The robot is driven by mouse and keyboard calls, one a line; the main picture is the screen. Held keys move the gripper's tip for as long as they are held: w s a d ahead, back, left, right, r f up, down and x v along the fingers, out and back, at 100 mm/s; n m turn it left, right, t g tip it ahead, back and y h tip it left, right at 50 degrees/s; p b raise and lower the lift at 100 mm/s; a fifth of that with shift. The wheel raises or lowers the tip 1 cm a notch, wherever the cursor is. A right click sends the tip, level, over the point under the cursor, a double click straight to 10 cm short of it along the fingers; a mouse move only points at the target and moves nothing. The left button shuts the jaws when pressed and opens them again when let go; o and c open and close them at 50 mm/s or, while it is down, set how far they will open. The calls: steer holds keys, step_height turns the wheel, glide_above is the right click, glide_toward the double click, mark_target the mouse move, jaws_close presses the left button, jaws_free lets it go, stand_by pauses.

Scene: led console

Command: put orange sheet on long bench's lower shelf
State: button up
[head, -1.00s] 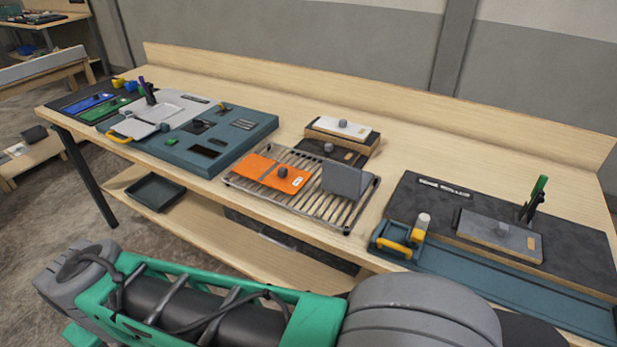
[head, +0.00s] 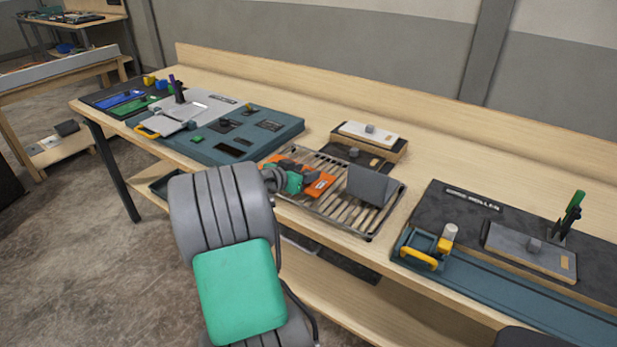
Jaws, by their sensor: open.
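The orange sheet (head: 319,186) lies on a metal slatted rack on top of the long bench (head: 300,124). My gripper (head: 296,180) is at the sheet, over its middle, and hides its knob and much of its surface. The fingertips are too small and covered to show whether they touch the knob. The gripper is open.
A grey plate stands upright on the rack (head: 372,235), right of the sheet. A teal console (head: 205,150) lies to the left, and a white block (head: 368,133) behind. A dark tray (head: 160,186) and a dark item (head: 345,262) sit on the lower shelf.

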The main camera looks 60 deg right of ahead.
steer(key=shift+s+d+f, duration=0.15)
steer(key=shift+d+f, duration=0.1)
steer(key=shift+d, duration=0.3)
steer(key=shift+c, duration=0.4)
jaws_close()
steer(key=shift+r, duration=0.1)
